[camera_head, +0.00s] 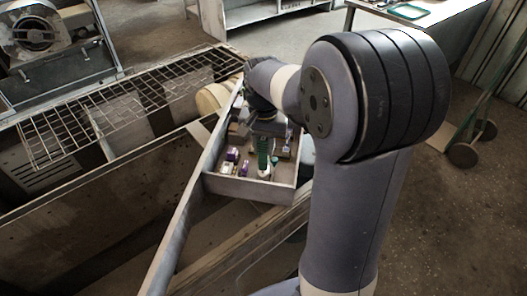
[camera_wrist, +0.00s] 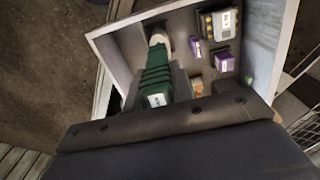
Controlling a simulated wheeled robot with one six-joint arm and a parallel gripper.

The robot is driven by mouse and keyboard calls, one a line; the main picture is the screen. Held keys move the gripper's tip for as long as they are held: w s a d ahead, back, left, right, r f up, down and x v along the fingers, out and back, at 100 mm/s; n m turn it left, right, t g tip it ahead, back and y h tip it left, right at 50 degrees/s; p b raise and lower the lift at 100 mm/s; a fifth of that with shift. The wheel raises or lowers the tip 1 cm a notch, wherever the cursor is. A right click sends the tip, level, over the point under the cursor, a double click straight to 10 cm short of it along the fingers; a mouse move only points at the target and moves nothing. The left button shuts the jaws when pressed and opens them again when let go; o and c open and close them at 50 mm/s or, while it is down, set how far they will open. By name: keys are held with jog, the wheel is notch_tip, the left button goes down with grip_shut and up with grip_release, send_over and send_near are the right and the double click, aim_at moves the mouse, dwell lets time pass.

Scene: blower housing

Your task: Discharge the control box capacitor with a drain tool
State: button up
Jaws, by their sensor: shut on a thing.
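The open control box (camera_head: 248,190) sits in the middle of the head view, with purple and pale components inside. My gripper (camera_head: 270,128) reaches down into it and is shut on the green ribbed handle of the drain tool (camera_head: 263,152). In the wrist view the tool (camera_wrist: 157,75) extends away from my gripper, its pale collar toward a dark round part (camera_wrist: 155,29) at the box's far wall. That part may be the capacitor; I cannot tell whether the tip touches it. My gripper's fingers are largely hidden in both views.
A wire grille (camera_head: 75,125) and deep metal housing lie left. A hand truck (camera_head: 465,150) stands on the floor at right.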

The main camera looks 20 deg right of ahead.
jog(key=shift+r+p, duration=2.5)
jog(key=shift+r, duration=0.7)
jog(key=shift+f, duration=0.1)
